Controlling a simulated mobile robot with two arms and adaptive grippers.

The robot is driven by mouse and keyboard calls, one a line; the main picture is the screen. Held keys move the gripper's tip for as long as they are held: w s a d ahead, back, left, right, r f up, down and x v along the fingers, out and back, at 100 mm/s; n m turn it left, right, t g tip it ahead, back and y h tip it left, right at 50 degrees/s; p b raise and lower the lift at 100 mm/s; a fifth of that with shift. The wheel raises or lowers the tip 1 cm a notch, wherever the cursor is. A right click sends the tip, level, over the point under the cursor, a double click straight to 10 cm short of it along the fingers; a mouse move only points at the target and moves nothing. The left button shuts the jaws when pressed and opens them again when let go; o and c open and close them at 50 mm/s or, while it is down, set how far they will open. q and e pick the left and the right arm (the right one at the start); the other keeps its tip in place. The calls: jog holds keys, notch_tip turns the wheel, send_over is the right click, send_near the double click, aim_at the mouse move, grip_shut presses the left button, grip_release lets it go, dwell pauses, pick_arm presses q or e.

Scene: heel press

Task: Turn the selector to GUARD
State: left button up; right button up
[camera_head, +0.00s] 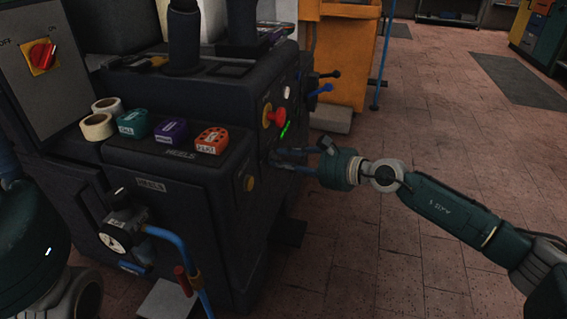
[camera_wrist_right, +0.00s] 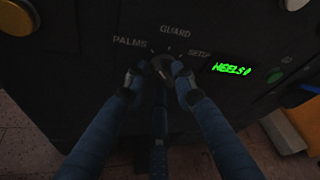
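The selector knob (camera_wrist_right: 163,67) is a small grey knob on the dark front panel, seen in the right wrist view. The labels PALMS, GUARD (camera_wrist_right: 175,32) and SETUP arc above it from left to right. Which mark it points at is unclear. My right gripper (camera_wrist_right: 156,74) has its blue fingers around the knob, one tip on each side and a third finger below. The right tip is at the knob's edge; whether the left tip touches is unclear. In the head view the right gripper (camera_head: 285,158) reaches the machine's right side. My left gripper is out of frame.
A green display (camera_wrist_right: 231,70) reading HEELS 0 is right of the selector. A red button (camera_head: 275,116) sits above in the head view. Orange, purple and teal blocks and white rolls lie on the machine's top (camera_head: 170,170). The floor to the right is open.

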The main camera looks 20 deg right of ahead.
jog(key=shift+w+a, duration=0.2)
grip_shut()
